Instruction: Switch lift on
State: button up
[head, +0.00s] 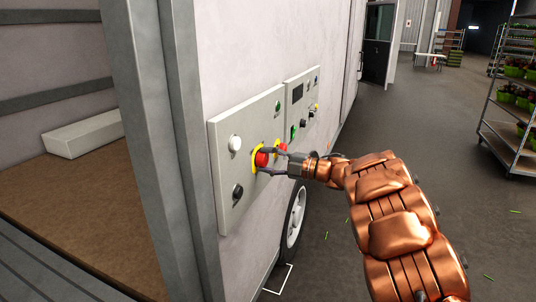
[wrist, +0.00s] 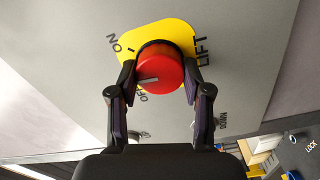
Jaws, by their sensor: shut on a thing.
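The lift switch is a red round knob (wrist: 160,68) on a yellow plate (wrist: 185,30) marked LIFT, with ON and OFF labels, in the wrist view. A white mark on the knob's face lies on the side toward OFF. In the head view the knob (head: 261,159) sits on the grey control panel (head: 225,207) on the truck's side. My gripper (wrist: 159,78) is shut on the knob, one finger on each side. It also shows at the panel in the head view (head: 270,160), partly covering the plate.
The panel also has a white button (head: 235,143), a black knob (head: 237,192) and a green button (head: 278,106). A second panel (head: 299,75) adjoins on the right. A wheel (head: 294,215) is below. A plant rack (head: 516,150) stands at right; the floor between is largely clear.

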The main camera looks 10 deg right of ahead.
jog(key=m+p, duration=0.5)
jog(key=m, duration=0.1)
jog(key=shift+r, duration=0.15)
jog(key=shift+f+m+p, duration=0.2)
jog(key=shift+m+p, duration=0.8)
jog(key=shift+m, duration=0.1)
jog(key=shift+f, duration=0.1)
jog(key=o, duration=1.2)
jog(key=shift+c, duration=0.2)
jog(key=v, duration=1.2)
